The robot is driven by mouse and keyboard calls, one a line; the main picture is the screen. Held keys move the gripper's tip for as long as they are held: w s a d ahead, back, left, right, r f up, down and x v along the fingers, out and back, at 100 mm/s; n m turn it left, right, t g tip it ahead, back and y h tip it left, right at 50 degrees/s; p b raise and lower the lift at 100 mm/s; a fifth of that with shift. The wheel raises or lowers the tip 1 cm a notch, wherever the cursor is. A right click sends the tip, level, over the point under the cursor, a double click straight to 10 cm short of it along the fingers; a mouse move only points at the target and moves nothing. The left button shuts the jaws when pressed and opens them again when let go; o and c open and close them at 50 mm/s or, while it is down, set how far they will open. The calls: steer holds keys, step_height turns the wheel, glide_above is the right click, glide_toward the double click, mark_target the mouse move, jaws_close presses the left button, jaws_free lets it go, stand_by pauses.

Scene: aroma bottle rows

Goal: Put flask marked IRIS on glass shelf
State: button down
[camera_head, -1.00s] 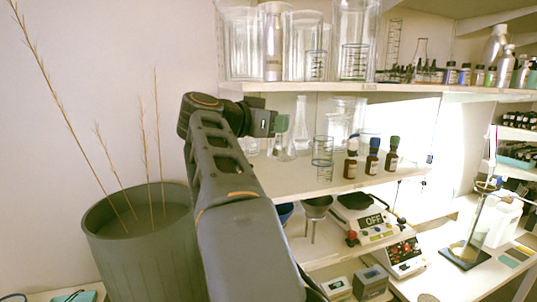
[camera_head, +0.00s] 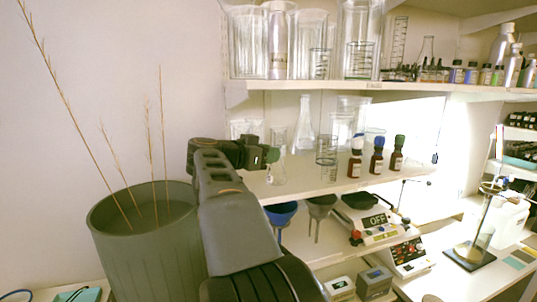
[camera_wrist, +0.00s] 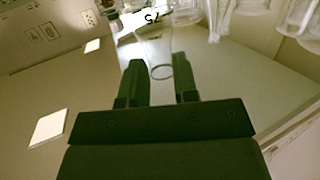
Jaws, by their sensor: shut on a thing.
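My gripper (camera_head: 272,156) is shut on a small clear conical flask (camera_head: 278,174) by its neck. The flask hangs upright below the green fingers, over the left end of the middle shelf (camera_head: 345,187) with glassware. I cannot tell whether its base touches the board. In the wrist view, the round mouth of the flask (camera_wrist: 162,72) shows between the two fingers (camera_wrist: 160,82). No IRIS mark is legible on it.
A taller conical flask (camera_head: 305,128) and a ringed glass cylinder (camera_head: 326,158) stand close by. Three brown bottles (camera_head: 376,162) stand further right. The upper shelf (camera_head: 300,84) carries tall glass vessels. A large grey-green pot (camera_head: 140,250) with dry stalks is at left.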

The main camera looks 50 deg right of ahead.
steer(key=shift+f, duration=0.1)
steer(key=shift+f, duration=0.15)
steer(key=c, duration=0.9)
jaws_free()
steer(key=shift+o, duration=0.2)
